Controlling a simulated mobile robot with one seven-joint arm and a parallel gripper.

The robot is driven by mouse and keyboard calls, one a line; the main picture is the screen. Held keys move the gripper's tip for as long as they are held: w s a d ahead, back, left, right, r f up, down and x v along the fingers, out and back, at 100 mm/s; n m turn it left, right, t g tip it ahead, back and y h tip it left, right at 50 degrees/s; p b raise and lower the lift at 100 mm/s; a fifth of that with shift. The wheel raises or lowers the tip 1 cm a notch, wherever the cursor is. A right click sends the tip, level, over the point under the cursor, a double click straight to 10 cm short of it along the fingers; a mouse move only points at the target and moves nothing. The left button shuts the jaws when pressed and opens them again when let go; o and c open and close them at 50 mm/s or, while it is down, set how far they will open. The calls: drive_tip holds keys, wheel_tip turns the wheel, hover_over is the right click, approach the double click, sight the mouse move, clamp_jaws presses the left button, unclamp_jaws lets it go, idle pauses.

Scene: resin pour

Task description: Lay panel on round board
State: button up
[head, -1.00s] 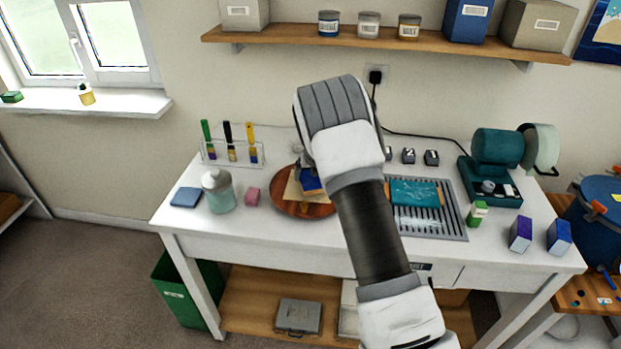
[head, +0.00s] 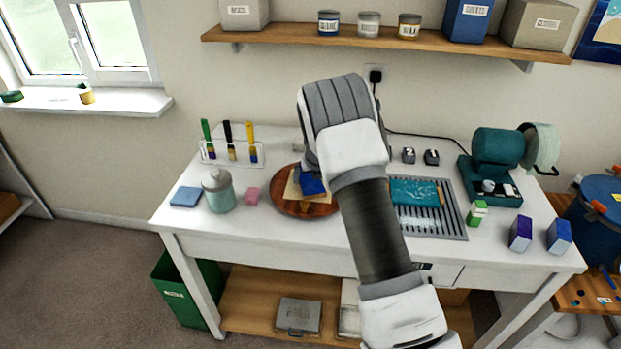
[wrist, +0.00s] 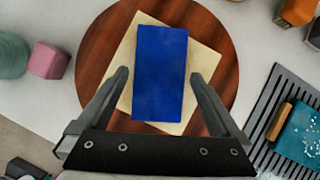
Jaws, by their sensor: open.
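The round board (head: 285,208) is a dark wooden disc on the white table; it also shows in the wrist view (wrist: 98,75). A square pale tan panel (wrist: 203,62) lies on it, turned at an angle. A blue rectangular block (wrist: 160,75) lies on the tan panel, partly visible in the head view (head: 312,186). My gripper (wrist: 160,78) is open above the board. In the wrist view its fingertips appear on either side of the blue block, with gaps; its height above it is unclear. In the head view my arm hides part of the board.
Left of the board stand a pink cube (head: 252,195), a teal jar (head: 218,190) and a brush rack (head: 232,152). To the right, a slotted rack (head: 455,222) bears a teal slab (head: 415,191). A green machine (head: 497,150) stands at the back right.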

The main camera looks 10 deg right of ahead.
drive_tip(key=s+d+r+m+t, duration=0.1)
drive_tip(key=s+r+m+t, duration=0.15)
drive_tip(key=r, duration=0.55)
drive_tip(key=s+d+r+m+t+h, duration=0.1)
drive_tip(key=r+m, duration=0.3)
drive_tip(key=r, duration=0.5)
drive_tip(key=s+d+r+m+t, duration=0.1)
drive_tip(key=s+r+m, duration=0.15)
drive_tip(key=r, duration=0.55)
drive_tip(key=s+d+r+m+h, duration=0.3)
drive_tip(key=s+d+r+m, duration=0.3)
drive_tip(key=s+r+m, duration=0.45)
drive_tip(key=s+a+f+m+g, duration=0.1)
drive_tip(key=s+f+m+g, duration=0.15)
drive_tip(key=s+m, duration=1.2)
drive_tip(key=s+a+f+m+g+y, duration=0.1)
drive_tip(key=s+a+f, duration=0.1)
drive_tip(key=s+a, duration=0.2)
drive_tip(key=s+a+f+m+g+y, duration=0.1)
drive_tip(key=s+a, duration=0.3)
drive_tip(key=s, duration=0.6)
drive_tip(key=shift+s+f+m+y, duration=0.15)
drive_tip(key=shift+f+m+y, duration=0.25)
drive_tip(key=shift+f+y, duration=0.35)
